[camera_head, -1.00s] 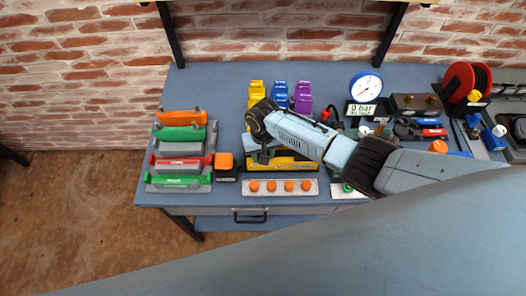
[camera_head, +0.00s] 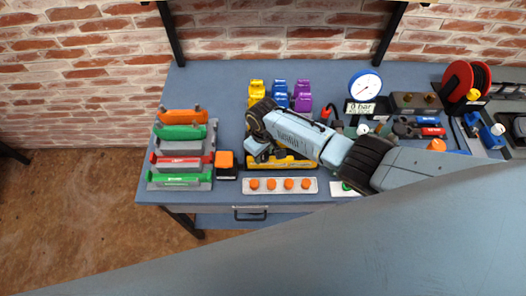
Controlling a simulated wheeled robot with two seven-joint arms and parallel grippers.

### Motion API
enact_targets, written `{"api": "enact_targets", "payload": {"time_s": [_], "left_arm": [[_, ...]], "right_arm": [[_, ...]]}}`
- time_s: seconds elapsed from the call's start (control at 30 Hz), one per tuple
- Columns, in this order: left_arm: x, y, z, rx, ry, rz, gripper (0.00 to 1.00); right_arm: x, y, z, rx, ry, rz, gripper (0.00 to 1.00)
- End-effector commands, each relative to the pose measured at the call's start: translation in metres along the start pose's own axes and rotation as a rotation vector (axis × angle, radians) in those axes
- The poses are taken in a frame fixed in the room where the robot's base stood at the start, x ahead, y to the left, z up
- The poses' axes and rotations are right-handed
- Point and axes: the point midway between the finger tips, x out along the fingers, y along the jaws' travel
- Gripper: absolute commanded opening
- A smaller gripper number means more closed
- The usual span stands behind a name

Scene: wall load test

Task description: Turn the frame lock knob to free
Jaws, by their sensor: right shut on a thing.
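My right gripper (camera_head: 260,152) reaches in from the right over the middle of the blue workbench. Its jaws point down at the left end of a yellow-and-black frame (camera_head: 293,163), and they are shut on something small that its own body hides. The frame lock knob cannot be made out; the gripper and wrist cover that spot. Most of the yellow frame's back is also covered by my arm. My left gripper is not in view.
Racks with orange, green and red holders (camera_head: 180,162) stand at the left, beside an orange-topped black block (camera_head: 225,164). A plate with orange knobs (camera_head: 279,185) lies in front. Yellow, blue and purple blocks stand behind. A gauge (camera_head: 365,86) and hose reel (camera_head: 465,80) are right.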

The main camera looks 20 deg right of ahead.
Motion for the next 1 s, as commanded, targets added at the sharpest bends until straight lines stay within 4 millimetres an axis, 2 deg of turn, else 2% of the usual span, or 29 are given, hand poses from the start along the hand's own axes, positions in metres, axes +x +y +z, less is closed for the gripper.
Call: {"api": "enact_targets", "payload": {"time_s": [0.33,0.37,0.5,0.83,1.0], "left_arm": [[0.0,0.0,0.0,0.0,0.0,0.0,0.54],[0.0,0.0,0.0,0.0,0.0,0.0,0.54],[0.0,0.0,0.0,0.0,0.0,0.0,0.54],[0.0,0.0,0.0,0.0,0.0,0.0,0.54],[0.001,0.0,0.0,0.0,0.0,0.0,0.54]], "right_arm": [[0.0,0.0,0.0,-0.006,0.0,0.0,0.15],[0.0,0.0,0.0,-0.006,0.0,0.0,0.4],[0.0,0.0,0.0,-0.005,0.0,0.0,0.58],[-0.001,0.0,0.0,-0.004,0.001,0.0,0.59],[-0.011,0.0,-0.001,-0.005,0.002,0.0,0.59]]}}
